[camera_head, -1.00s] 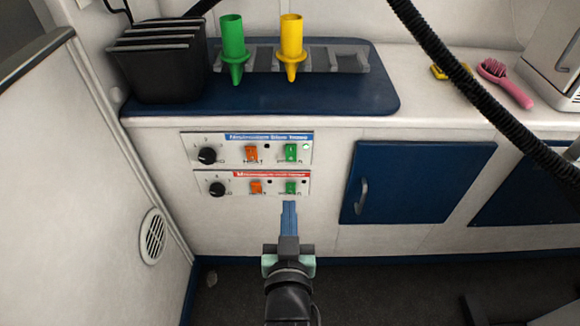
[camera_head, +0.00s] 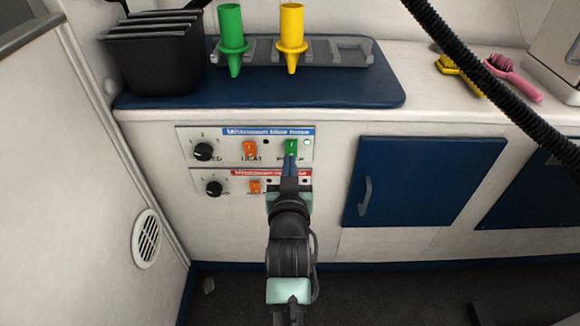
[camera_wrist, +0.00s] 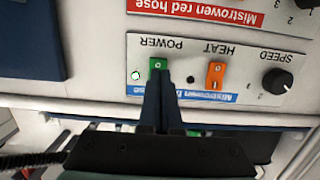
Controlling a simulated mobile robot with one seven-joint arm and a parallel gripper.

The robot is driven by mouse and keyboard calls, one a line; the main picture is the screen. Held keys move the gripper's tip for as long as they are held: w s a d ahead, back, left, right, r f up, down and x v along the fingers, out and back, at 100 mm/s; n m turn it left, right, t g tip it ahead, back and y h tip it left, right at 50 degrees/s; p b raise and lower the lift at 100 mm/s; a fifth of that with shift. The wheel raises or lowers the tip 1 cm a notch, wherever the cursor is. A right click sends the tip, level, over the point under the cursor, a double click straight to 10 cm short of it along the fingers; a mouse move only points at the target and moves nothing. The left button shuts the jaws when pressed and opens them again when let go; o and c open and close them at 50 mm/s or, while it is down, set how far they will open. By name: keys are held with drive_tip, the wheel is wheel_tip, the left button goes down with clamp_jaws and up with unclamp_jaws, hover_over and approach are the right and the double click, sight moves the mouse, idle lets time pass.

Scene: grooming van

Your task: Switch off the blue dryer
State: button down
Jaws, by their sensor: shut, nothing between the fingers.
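The blue-labelled dryer panel (camera_head: 228,151) is the upper of two on the white cabinet front. It has a black speed knob (camera_head: 204,151), an orange heat switch (camera_head: 250,149) and a green power switch (camera_head: 291,147). A small light (camera_head: 307,142) beside the power switch looks lit. My gripper (camera_head: 290,162) is shut and empty, its tips at the lower part of the power switch in the head view. The wrist view shows the panel upside down, with the tips (camera_wrist: 160,78) overlapping the green switch (camera_wrist: 158,63). I cannot tell whether they touch.
The red-labelled panel (camera_head: 232,181) sits just below; my gripper hides its power switch in the head view. A blue cabinet door (camera_head: 420,180) is to the right. A black hose (camera_head: 470,82) crosses the upper right. Green (camera_head: 231,30) and yellow (camera_head: 291,28) nozzles stand above.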

drive_tip(key=shift+w+f, duration=0.15)
drive_tip(key=shift+w, duration=0.6)
drive_tip(key=t+b, duration=0.1)
drive_tip(key=b, duration=0.2)
drive_tip(key=shift+w+t, duration=0.3)
drive_tip(key=shift+w, duration=0.05)
drive_tip(key=shift+f, duration=0.1)
